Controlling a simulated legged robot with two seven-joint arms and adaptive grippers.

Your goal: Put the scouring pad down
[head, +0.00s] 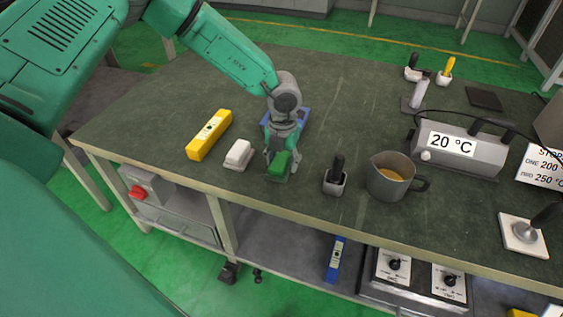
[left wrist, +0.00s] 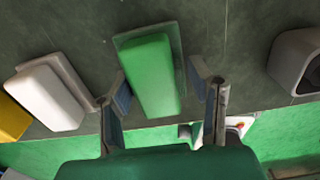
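The scouring pad, a green block with a grey-green edge (head: 279,163), is on the dark green worktop near its front edge. It also shows in the left wrist view (left wrist: 150,75). My left gripper (head: 282,166) points down over it, with one finger on either side. In the left wrist view the fingers (left wrist: 160,90) are spread, with a visible gap at the right side of the pad; contact on the left side is hard to tell. My right gripper is in neither view.
A white block (head: 238,155) and a yellow box (head: 209,135) lie to the left. A blue item (head: 303,117) is partly hidden behind my gripper. A dark-handled tool in a small holder (head: 335,181) and a metal jug (head: 388,179) stand to the right.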

